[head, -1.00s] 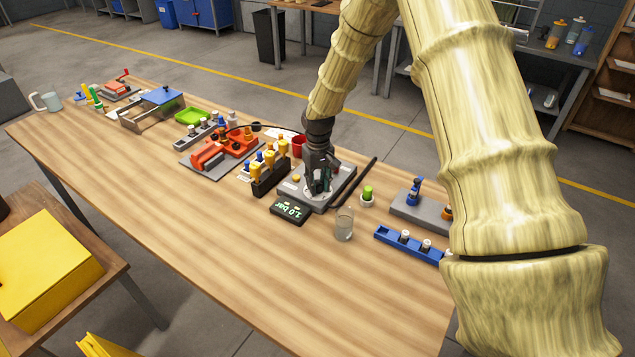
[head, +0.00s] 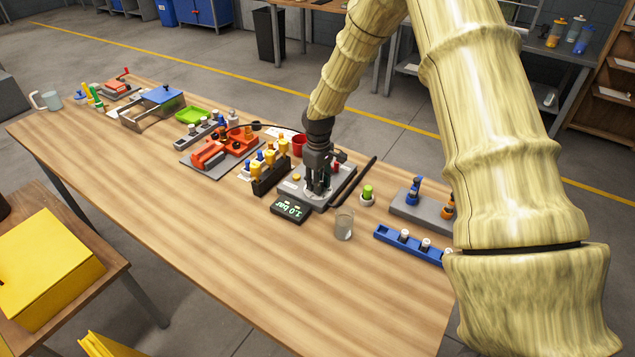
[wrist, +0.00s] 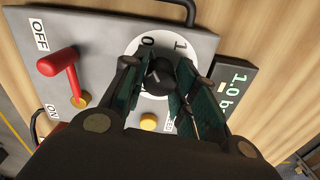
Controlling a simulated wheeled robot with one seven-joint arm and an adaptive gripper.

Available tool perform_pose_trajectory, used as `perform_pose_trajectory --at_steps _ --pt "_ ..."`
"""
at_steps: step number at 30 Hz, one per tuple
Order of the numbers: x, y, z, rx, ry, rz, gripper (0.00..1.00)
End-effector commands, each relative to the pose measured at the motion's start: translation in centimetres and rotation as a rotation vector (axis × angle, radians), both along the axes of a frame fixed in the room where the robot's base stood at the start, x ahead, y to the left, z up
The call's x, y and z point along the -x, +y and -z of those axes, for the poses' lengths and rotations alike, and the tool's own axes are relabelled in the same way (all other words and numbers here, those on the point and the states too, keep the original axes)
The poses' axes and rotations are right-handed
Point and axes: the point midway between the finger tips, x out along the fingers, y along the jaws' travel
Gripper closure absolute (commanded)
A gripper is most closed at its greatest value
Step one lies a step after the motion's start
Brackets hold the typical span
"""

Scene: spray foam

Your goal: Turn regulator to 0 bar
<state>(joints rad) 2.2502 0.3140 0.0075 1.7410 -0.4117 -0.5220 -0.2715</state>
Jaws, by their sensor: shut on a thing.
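The regulator is a dark knob (wrist: 158,76) on a white round dial marked 0 and 1, set in a grey panel (wrist: 105,40). My gripper (wrist: 160,85) is over the dial with its fingers on both sides of the knob, shut on it. In the head view my gripper (head: 318,182) reaches down onto the grey unit, and the knob is hidden there. The display (head: 290,209) in front of the unit reads 1.0 bar in green. It also shows partly in the wrist view (wrist: 233,88).
On the panel are a red lever (wrist: 60,65) between OFF and ON labels and a yellow button (wrist: 148,122). A glass (head: 344,224) stands right of the display. A holder with yellow-topped bottles (head: 268,175) stands left. The table's front middle is clear.

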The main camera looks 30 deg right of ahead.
Motion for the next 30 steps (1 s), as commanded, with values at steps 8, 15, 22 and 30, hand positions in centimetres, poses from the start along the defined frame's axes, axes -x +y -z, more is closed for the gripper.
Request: perform_pose_trajectory --at_steps 8,15,22,30 --pt "0.2 -0.2 0.1 0.002 0.005 0.001 0.95" --pt "0.1 0.0 0.0 0.001 0.003 0.000 0.49" --pt "0.0 0.1 -0.1 0.001 0.002 -0.001 0.49" --pt "-0.1 0.0 -2.8 0.001 -0.001 0.000 0.49"
